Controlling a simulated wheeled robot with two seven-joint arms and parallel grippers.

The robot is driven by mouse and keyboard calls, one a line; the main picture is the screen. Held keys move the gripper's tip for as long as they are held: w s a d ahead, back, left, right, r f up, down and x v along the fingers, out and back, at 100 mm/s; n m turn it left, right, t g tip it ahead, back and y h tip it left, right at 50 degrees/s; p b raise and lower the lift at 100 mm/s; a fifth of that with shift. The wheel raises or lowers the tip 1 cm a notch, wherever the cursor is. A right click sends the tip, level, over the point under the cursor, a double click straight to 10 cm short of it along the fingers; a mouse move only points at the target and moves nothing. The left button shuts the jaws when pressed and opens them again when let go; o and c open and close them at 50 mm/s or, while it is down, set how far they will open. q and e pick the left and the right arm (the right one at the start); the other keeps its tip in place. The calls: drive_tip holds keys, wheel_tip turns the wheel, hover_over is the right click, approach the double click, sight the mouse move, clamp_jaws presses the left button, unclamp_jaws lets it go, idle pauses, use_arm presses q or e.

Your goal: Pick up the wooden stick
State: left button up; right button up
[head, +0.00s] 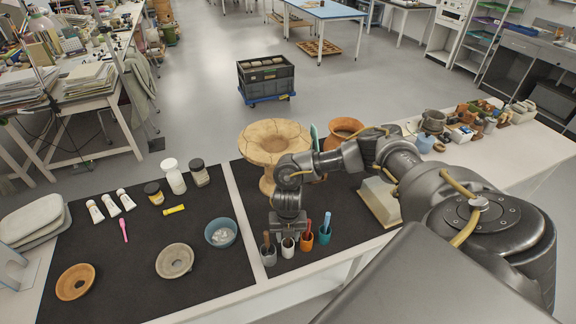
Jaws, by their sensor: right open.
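My right gripper (288,231) hangs pointing down over a row of small cups on the dark mat. It is open, and its fingertips are just above or at a white cup (287,248); I cannot tell whether they touch anything. A grey-brown cup (268,256) with a thin brownish stick (266,239) standing in it is just left of the gripper. An orange cup (306,242) and a teal cup (325,236), each with a stick-like tool upright, stand to its right. Which one is the wooden stick is too small to tell surely. My left gripper is out of view.
A large tan pottery vessel (274,143) stands behind the gripper, with an orange pot (345,130) beside it.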

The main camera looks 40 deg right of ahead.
clamp_jaws()
idle(0.3)
wheel_tip(320, 180, up, 9)
drive_tip(key=shift+b, duration=0.65)
drive_tip(key=shift+r, duration=0.55)
